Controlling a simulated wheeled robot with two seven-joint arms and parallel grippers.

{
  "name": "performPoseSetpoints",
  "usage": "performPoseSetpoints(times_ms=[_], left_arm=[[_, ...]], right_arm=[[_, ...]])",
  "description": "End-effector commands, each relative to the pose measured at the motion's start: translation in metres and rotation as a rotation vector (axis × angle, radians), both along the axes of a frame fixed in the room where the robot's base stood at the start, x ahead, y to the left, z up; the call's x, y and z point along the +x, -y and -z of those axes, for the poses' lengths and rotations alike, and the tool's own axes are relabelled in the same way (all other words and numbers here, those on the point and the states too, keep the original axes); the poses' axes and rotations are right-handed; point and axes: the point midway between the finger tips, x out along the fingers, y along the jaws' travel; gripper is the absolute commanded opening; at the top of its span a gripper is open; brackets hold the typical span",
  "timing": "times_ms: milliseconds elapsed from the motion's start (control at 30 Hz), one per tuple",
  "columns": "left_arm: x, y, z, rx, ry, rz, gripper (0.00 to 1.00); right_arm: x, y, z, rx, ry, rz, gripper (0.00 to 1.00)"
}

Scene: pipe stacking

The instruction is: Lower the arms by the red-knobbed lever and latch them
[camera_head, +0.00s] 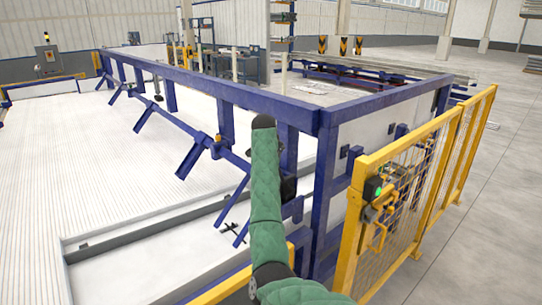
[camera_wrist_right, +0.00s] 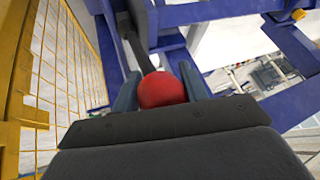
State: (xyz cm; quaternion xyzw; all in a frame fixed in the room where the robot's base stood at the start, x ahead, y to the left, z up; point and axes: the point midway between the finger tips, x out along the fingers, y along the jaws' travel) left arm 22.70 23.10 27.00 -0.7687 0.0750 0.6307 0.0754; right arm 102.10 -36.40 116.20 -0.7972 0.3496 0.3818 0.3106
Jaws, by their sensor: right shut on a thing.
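In the right wrist view the red knob (camera_wrist_right: 162,90) sits between the two fingers of my right gripper (camera_wrist_right: 160,82), which is shut on it. The dark lever (camera_wrist_right: 138,48) runs up and away from the knob. In the head view my green-sleeved right arm rises in front of the blue frame and hides the knob and lever. Several blue arms (camera_head: 189,152) hang slanting down from a long blue bar (camera_head: 180,122) along the frame's left side. A small orange part (camera_head: 218,139) sits on that bar; I cannot tell if it is the latch. My left gripper is not in view.
A yellow mesh fence (camera_head: 412,185) with a green-lit control box (camera_head: 373,189) stands close on the right. A white ribbed floor area (camera_head: 80,150) lies open on the left.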

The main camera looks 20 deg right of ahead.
Motion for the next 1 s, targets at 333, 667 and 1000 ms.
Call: performPoseSetpoints(times_ms=[333,667,1000], left_arm=[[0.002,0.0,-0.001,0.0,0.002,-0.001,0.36],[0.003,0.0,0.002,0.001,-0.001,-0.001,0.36],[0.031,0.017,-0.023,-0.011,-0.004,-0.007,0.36]], right_arm=[[0.002,0.002,-0.008,-0.005,0.015,0.001,0.63],[-0.001,0.0,-0.008,-0.003,0.009,0.001,0.63],[-0.019,-0.014,-0.042,-0.003,0.011,0.0,0.63]])
